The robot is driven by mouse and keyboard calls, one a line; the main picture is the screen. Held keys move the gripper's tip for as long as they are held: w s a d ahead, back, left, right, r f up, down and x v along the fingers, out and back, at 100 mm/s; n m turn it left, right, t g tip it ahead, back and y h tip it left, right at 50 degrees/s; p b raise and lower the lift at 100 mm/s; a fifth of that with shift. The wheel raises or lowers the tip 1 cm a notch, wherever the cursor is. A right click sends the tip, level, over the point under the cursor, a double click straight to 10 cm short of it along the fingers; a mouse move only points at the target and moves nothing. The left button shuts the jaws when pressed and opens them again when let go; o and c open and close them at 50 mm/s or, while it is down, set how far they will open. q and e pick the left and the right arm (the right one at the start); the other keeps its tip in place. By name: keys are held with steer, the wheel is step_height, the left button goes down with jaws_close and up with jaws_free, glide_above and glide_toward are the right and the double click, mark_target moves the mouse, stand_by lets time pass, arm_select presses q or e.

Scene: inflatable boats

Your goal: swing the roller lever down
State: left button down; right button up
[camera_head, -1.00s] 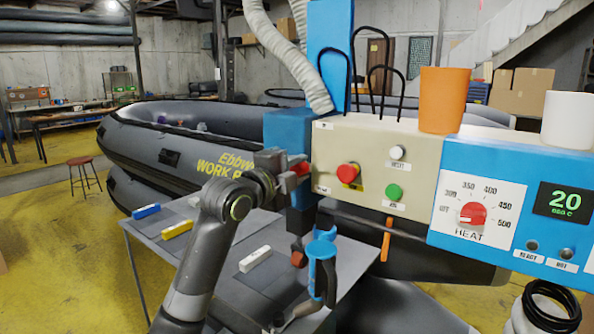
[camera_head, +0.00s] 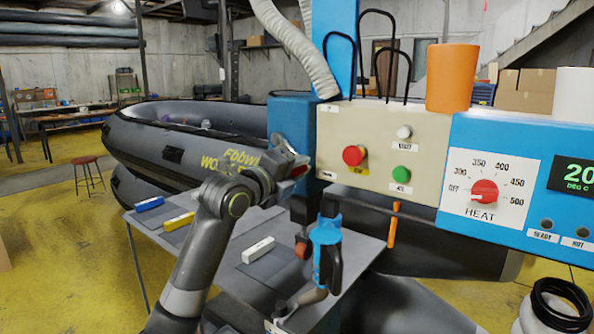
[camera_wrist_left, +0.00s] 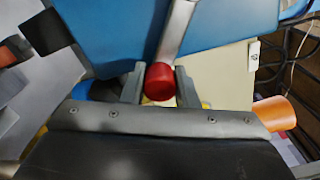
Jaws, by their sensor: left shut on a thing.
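The roller lever shows in the left wrist view as a grey bar (camera_wrist_left: 178,32) ending in a red knob (camera_wrist_left: 160,82), against the blue machine body. My left gripper (camera_wrist_left: 160,88) has one finger on each side of the red knob and is shut on it. In the head view my left gripper (camera_head: 293,166) points right and a little down, at the left end of the beige control panel (camera_head: 328,135). Only part of the red knob (camera_head: 300,171) shows there; the bar is hidden. My right gripper is not in view.
A blue-and-black handled tool (camera_head: 325,245) stands below the gripper over the grey table (camera_head: 350,258). Blue, yellow and white (camera_head: 258,250) blocks lie on the table. An orange cup (camera_head: 452,77) stands on the machine. A grey boat (camera_head: 150,140) lies behind.

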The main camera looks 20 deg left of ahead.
arm_select(q)
steer(key=shift+f, duration=0.15)
steer(key=c, duration=1.1)
jaws_free()
steer(key=shift+a, duration=0.1)
steer(key=shift+c, duration=0.2)
steer(key=b+v, duration=0.3)
steer(key=v, duration=1.4)
steer(key=shift+s, duration=0.2)
